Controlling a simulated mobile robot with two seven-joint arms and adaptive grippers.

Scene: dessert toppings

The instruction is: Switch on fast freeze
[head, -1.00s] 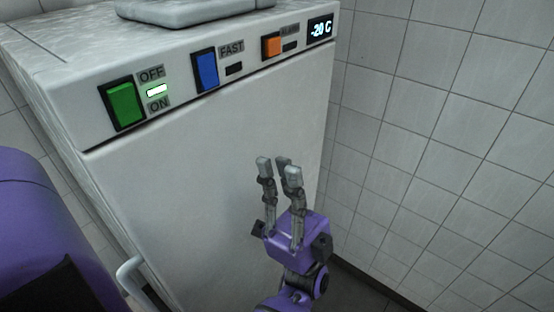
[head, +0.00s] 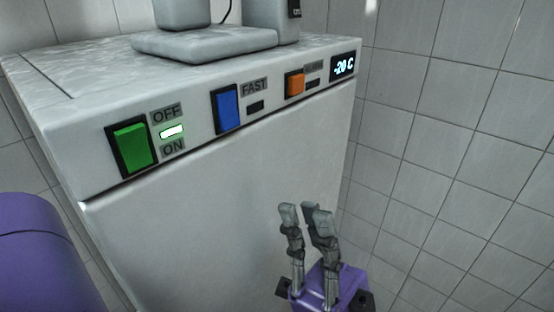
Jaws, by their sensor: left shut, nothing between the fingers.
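The freezer's front panel (head: 195,140) carries a blue rocker switch (head: 228,108) labelled FAST. The small indicator (head: 255,107) beside the blue switch is dark. My left gripper (head: 305,210) points upward in front of the freezer door, below and to the right of the blue switch and apart from it. Its fingers are shut with nothing between them. My right gripper is not in view.
An orange switch (head: 295,84) and a display (head: 343,66) reading -20 C sit right. A grey appliance (head: 205,42) stands on top. A tiled wall (head: 450,150) borders the freezer's right side.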

